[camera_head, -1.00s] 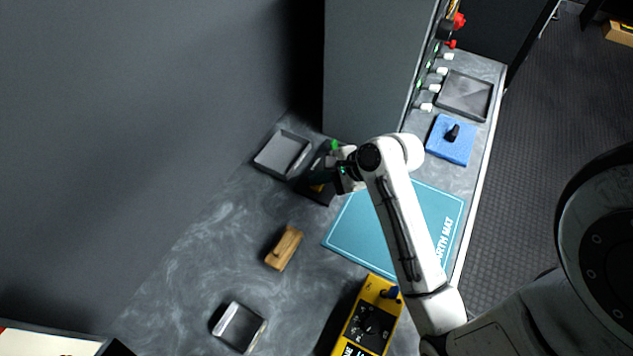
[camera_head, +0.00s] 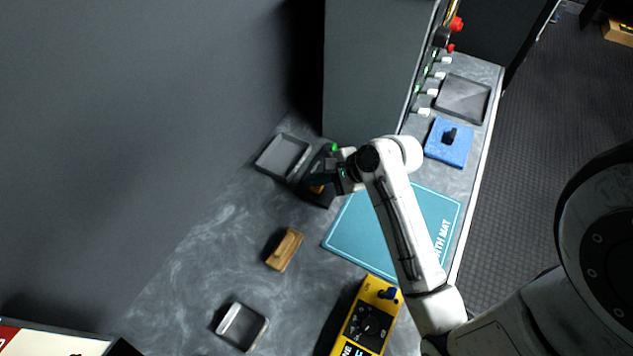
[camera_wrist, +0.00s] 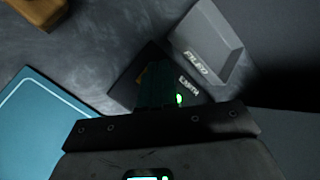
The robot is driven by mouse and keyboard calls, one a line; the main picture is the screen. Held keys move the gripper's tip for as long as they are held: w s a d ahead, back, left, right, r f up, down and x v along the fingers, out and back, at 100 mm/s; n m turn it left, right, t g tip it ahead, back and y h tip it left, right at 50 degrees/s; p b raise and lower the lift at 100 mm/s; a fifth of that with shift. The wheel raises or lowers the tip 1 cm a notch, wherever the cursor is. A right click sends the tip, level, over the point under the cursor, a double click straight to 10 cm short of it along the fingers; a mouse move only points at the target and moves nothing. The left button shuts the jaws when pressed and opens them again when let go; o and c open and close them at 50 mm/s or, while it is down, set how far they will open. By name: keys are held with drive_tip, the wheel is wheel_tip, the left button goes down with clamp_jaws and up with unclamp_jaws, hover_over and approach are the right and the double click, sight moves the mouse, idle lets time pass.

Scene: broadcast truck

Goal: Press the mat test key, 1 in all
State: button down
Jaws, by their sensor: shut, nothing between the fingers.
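In the wrist view the box (camera_wrist: 127,90) carries white lettering that seems to read EARTH. My gripper (camera_head: 320,180) is shut and empty, its fingers over the box.
A grey tray (camera_head: 263,160) labelled FILED stands close behind the box. A wooden block (camera_head: 285,250), another tray (camera_head: 261,330) and a yellow tester (camera_head: 377,291) are nearer. A tall grey cabinet (camera_head: 370,60) rises just behind the arm. Open bench lies to the left.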

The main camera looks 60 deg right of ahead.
sight(320, 188)
drive_tip(key=shift+r, duration=0.35)
wheel_tip(320, 188, up, 3)
drive_tip(key=p, duration=0.3)
drive_tip(key=shift+f, duration=0.1)
drive_tip(key=shift+r, duration=1)
